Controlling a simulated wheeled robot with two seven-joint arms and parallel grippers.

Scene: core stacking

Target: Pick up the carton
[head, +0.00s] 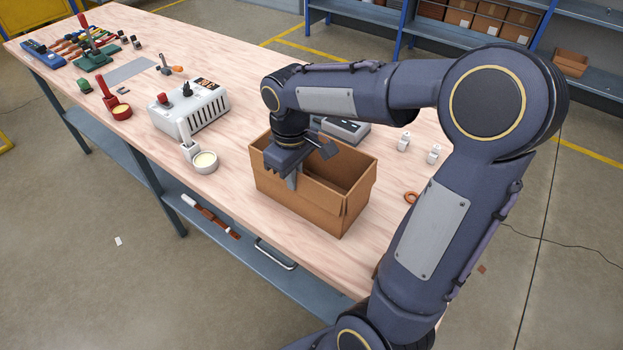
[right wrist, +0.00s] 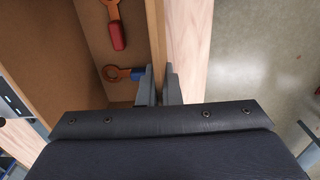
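The carton (head: 312,205) is an open brown cardboard box on the wooden workbench, right of the middle of the head view. It appears to rest upright on the bench top. My right gripper (head: 291,182) reaches down at its near left wall, with one finger showing outside that wall. In the right wrist view the carton wall (right wrist: 155,35) runs between the two fingers (right wrist: 160,85), which are close together on it. Inside lie a red-handled tool (right wrist: 117,35) and a blue-handled tool (right wrist: 125,73) with orange rings. My left gripper is not in view.
A white slotted box (head: 190,107) and a white dish (head: 205,162) stand left of the carton. A grey device (head: 345,131) is behind it. Small white items (head: 433,154) and an orange ring (head: 411,197) lie to the right. The bench's front edge is close by.

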